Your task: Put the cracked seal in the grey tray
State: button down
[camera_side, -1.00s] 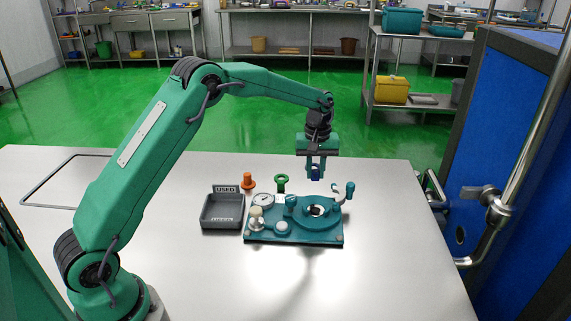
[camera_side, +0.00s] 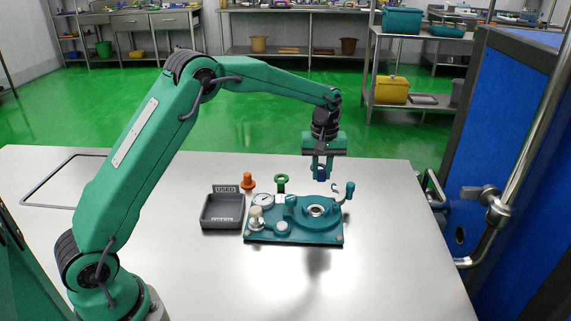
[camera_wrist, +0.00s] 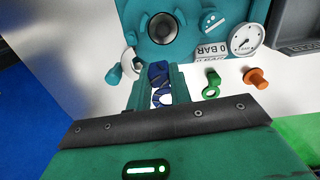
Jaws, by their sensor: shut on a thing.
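My gripper (camera_side: 320,177) is shut on a blue part (camera_side: 322,174), held in the air above the back right of the teal fixture. In the wrist view the blue part (camera_wrist: 158,76) sits between my fingertips (camera_wrist: 159,85); it looks like a seal with a ring-shaped end. I cannot make out a crack on it. The grey tray (camera_side: 222,227), with a "USED" label at its back, stands left of the fixture and looks empty. It also shows at the upper right of the wrist view (camera_wrist: 298,48).
The teal fixture (camera_side: 320,237) has a round socket (camera_side: 317,211), a gauge (camera_side: 263,199) and a side handle (camera_side: 349,189). The front of the table is clear.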

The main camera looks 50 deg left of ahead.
jog(key=s+a+r+m, duration=0.1)
jog(key=s+a, duration=0.1)
jog(key=s, duration=2.3)
jog(key=shift+a, duration=0.3)
send_near(220, 211)
jog(key=d, duration=0.1)
jog(key=s+d+f, duration=0.1)
jog(key=d+f, duration=0.1)
jog(key=shift+s+d+f, duration=0.1)
jog(key=shift+s+d, duration=0.2)
jog(key=shift+s, duration=0.1)
jog(key=shift+f, duration=0.1)
jog(key=shift+f, duration=1.9)
jog(key=shift+f, duration=0.15)
